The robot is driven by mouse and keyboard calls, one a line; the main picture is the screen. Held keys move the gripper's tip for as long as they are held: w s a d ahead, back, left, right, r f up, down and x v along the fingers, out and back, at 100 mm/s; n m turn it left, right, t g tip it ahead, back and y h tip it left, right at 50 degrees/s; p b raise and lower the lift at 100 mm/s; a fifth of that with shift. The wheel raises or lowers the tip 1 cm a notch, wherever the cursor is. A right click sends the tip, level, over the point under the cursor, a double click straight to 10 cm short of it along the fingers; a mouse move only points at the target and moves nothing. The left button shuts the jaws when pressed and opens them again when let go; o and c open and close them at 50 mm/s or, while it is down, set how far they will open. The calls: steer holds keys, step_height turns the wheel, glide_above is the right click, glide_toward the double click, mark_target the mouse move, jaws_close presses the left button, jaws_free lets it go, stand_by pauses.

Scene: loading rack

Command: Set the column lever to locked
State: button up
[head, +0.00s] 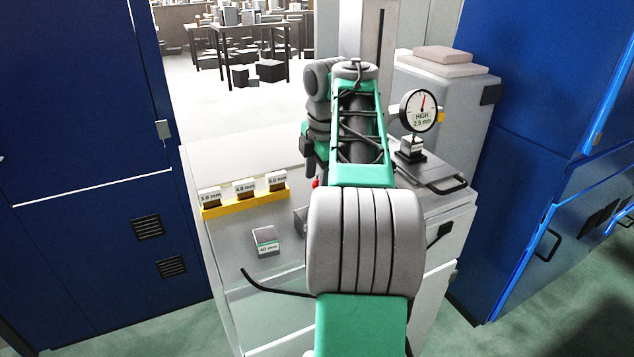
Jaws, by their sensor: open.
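A pale upright column (350,25) with a dark slot stands at the back of the bench, partly hidden behind my arm. I cannot make out the column lever or its setting. A small red part (315,183) shows just left of my arm, low over the bench; I cannot tell whether it belongs to the lever. My gripper (311,168) points down beside my arm, close above the red part. It is open, with nothing seen in it, and its fingers are mostly hidden. A dial gauge (418,110) labelled HIGH 2.5 mm stands right of my arm.
A yellow rack (245,203) holds labelled blocks marked in mm on the grey bench (225,160). A black-handled plate (440,180) is at right. Blue cabinets (80,120) flank the bench.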

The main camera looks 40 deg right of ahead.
steer(key=shift+c, duration=0.2)
jaws_close()
stand_by(0.3)
stand_by(0.8)
